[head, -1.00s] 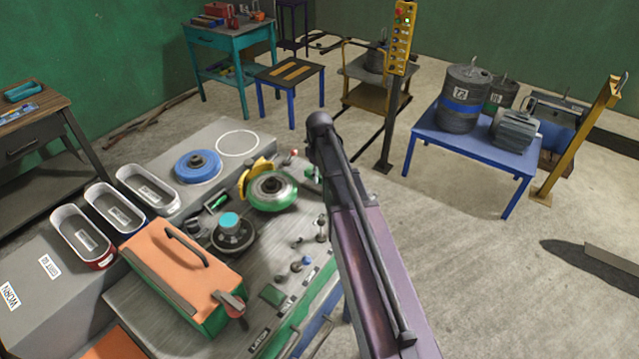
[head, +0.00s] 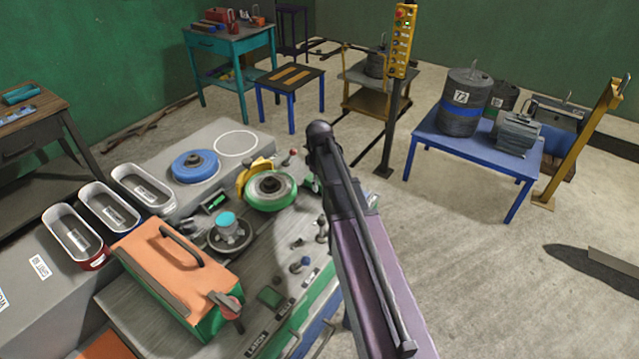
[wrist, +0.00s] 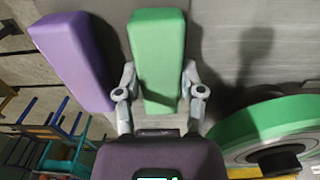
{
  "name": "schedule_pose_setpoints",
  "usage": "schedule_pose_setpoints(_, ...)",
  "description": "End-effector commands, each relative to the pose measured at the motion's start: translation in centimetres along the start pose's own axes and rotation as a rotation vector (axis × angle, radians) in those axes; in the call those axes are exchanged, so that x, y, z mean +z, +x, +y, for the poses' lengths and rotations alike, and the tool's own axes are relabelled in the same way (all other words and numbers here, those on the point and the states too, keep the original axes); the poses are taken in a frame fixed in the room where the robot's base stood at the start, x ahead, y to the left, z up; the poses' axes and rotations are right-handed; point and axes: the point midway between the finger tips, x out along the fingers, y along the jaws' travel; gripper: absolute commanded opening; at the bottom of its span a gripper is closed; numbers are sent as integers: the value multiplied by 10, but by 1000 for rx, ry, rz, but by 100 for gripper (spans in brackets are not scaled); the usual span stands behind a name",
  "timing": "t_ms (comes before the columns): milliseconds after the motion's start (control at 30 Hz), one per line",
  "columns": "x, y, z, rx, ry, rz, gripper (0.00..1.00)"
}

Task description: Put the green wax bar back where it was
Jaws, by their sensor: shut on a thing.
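In the wrist view my gripper (wrist: 160,85) is shut on the green wax bar (wrist: 158,40), with one finger on each side of its lower part. The bar points away from my wrist, over or against a grey surface (wrist: 225,60); I cannot tell if it touches it. A similar purple bar (wrist: 75,55) lies tilted just left of it, apart from it. My gripper and the held bar cannot be made out in the head view, where my arm crosses the middle.
A green-rimmed wheel (wrist: 275,135) is close on the right in the wrist view; it also shows on the bench in the head view (head: 270,187). An orange box (head: 165,265), three trays (head: 110,208) and a blue disc (head: 195,166) stand left. A yellow control post (head: 400,45) stands behind.

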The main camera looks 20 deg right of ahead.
Motion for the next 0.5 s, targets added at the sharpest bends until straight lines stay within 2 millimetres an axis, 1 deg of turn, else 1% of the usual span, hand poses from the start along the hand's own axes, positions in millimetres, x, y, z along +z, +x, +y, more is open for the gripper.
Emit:
schedule_pose_setpoints(100,0,4,0,0,0,0,3)
schedule_pose_setpoints(133,0,3,0,0,0,0,60)
schedule_pose_setpoints(167,0,2,0,0,0,0,69)
schedule_pose_setpoints(200,0,2,0,0,0,0,80)
schedule_pose_setpoints(233,0,2,0,0,0,0,85)
schedule_pose_setpoints(500,0,2,0,0,0,0,85)
